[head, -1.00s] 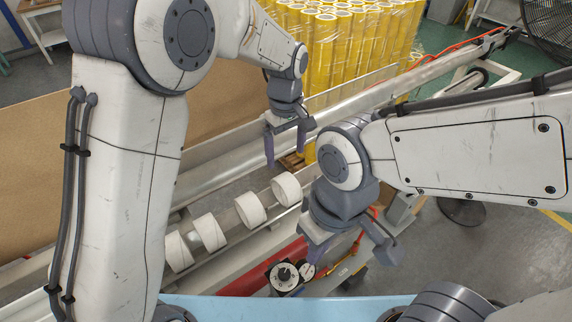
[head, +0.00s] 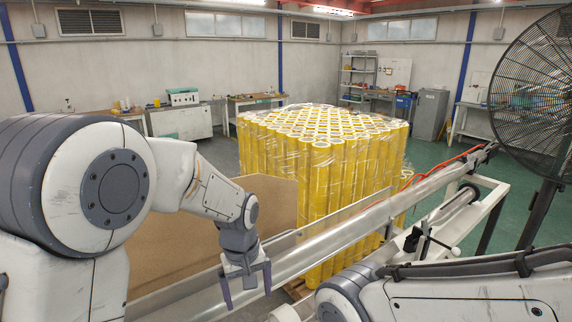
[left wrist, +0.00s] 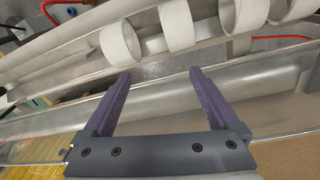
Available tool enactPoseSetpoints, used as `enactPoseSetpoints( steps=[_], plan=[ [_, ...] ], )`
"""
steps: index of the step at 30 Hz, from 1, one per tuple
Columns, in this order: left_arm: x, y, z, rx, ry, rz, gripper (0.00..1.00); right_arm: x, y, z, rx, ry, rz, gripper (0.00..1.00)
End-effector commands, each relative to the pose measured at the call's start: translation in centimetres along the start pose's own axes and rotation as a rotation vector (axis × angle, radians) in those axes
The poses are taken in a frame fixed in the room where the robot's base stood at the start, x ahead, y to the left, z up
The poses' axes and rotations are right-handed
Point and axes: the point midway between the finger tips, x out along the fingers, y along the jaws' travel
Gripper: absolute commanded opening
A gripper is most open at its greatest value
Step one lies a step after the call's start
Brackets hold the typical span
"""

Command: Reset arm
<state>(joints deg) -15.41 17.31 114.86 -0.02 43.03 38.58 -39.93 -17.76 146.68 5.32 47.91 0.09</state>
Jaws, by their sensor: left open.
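My left gripper (head: 247,297) hangs in the lower middle of the head view, fingers pointing down and apart, with nothing between them. In the left wrist view, its two purple fingers (left wrist: 161,73) are spread over a metal trough. White tape rolls show beyond the fingertips on a shaft, among them one at the left (left wrist: 120,43) and one in the middle (left wrist: 177,25); the fingers appear clear of them. My right arm crosses the bottom right of the head view; its gripper is below the frame.
A wrapped stack of yellow tubes (head: 330,165) stands behind the metal rail (head: 345,232). A brown board (head: 165,245) lies left of it. A black fan (head: 540,85) stands at the right. Benches and a grey cabinet (head: 430,114) line the far wall.

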Motion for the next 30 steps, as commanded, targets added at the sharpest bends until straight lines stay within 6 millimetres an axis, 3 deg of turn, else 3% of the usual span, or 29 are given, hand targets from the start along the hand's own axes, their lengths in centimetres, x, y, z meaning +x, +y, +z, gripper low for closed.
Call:
enactPoseSetpoints(
  steps=[1,6,19,30],
  plan=[
    [0.0,-2.2,0.3,0.041,0.018,0.008,0.94,0.0,0.0,0.0,0.000,0.000,0.000,0.00],
    [0.5,-6.7,1.5,0.177,0.066,0.021,0.94,0.0,0.0,0.0,0.000,0.000,0.000,0.00],
    [1.4,-13.6,5.3,0.400,0.152,0.009,0.94,0.0,0.0,0.0,0.000,0.000,0.000,0.00],
    [-0.4,-9.0,10.4,0.611,0.088,0.043,0.94,0.4,0.0,0.0,0.000,0.000,0.000,0.00]
  ],
)
